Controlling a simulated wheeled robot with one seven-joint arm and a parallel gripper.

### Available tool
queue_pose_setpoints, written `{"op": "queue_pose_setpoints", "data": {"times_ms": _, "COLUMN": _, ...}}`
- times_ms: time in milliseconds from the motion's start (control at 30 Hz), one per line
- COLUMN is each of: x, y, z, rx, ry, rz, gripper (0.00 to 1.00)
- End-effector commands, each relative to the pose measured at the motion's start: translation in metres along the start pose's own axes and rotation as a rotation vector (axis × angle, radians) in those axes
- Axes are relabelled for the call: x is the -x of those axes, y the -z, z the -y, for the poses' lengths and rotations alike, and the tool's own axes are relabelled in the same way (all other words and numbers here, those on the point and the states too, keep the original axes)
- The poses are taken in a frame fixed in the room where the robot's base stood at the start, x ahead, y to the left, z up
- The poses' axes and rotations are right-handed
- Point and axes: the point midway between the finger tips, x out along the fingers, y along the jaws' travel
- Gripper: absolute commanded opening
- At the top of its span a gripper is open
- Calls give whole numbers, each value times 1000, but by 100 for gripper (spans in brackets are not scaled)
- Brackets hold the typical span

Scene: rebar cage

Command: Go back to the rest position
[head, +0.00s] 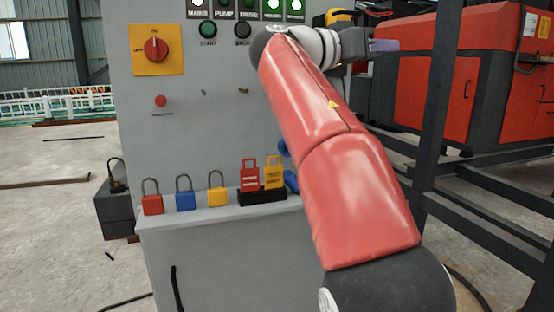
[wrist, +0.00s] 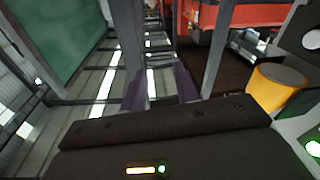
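My red arm reaches up across the right half of the head view. My gripper (head: 385,46) is at the top, right of the grey control cabinet (head: 225,125), pointing right. In the wrist view my gripper (wrist: 160,82) shows two dark purple fingers standing apart, with only floor visible between them. It holds nothing.
A red padlock (head: 152,204), a blue padlock (head: 186,200) and a yellow padlock (head: 218,196) stand on the cabinet ledge. Red and yellow tags (head: 262,175) stand beside them. A rotary switch (head: 155,48) is above. Dark frame posts (head: 430,100) and a red machine (head: 460,80) are right.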

Motion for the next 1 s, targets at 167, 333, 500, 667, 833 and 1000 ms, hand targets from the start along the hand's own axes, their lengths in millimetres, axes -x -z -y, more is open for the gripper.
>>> {"op": "queue_pose_setpoints", "data": {"times_ms": 167, "x": -38, "y": -52, "z": -16, "rx": 169, "ry": 146, "rz": 198, "gripper": 31}}
{"op": "queue_pose_setpoints", "data": {"times_ms": 333, "x": -40, "y": -139, "z": -46, "rx": 349, "ry": 391, "rz": 437, "gripper": 31}}
{"op": "queue_pose_setpoints", "data": {"times_ms": 500, "x": 3, "y": -231, "z": -85, "rx": 457, "ry": 659, "rz": 632, "gripper": 31}}
{"op": "queue_pose_setpoints", "data": {"times_ms": 667, "x": 67, "y": -314, "z": -124, "rx": 494, "ry": 887, "rz": 770, "gripper": 31}}
{"op": "queue_pose_setpoints", "data": {"times_ms": 833, "x": 128, "y": -385, "z": -156, "rx": 479, "ry": 1048, "rz": 861, "gripper": 31}}
{"op": "queue_pose_setpoints", "data": {"times_ms": 1000, "x": 159, "y": -422, "z": -169, "rx": 456, "ry": 1116, "rz": 900, "gripper": 31}}
